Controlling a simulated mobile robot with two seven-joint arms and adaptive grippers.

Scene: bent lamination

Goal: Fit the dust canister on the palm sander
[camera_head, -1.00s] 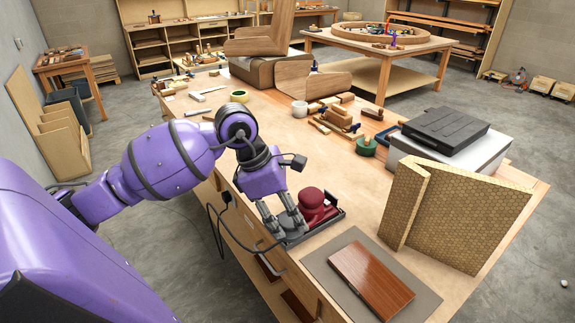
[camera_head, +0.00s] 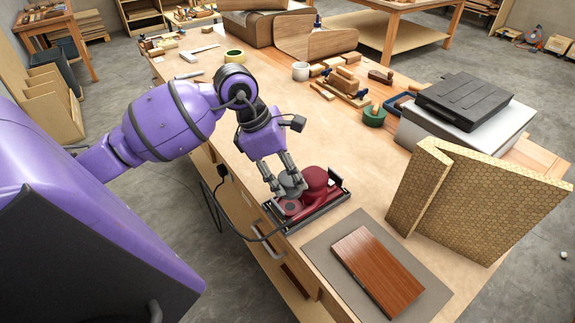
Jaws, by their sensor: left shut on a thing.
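The palm sander (camera_head: 316,181) is dark red with a rounded top and sits in a shallow dark tray (camera_head: 325,208) near the bench's front edge. A round dark spot shows on its red lower part, at the left. My left gripper (camera_head: 289,184) points down and is shut on a grey, round dust canister (camera_head: 292,187). The canister is just left of the sander's rounded top and looks to be above the red lower part. Whether it touches the sander cannot be told. My right gripper is out of view.
A black cord runs from the tray over the bench's front edge. A brown wooden board (camera_head: 378,272) lies on a grey mat (camera_head: 338,284) in front. A honeycomb panel (camera_head: 475,200) stands to the right. A green tape roll (camera_head: 374,116) and wooden tools lie behind. The bench left of the tray is mostly clear.

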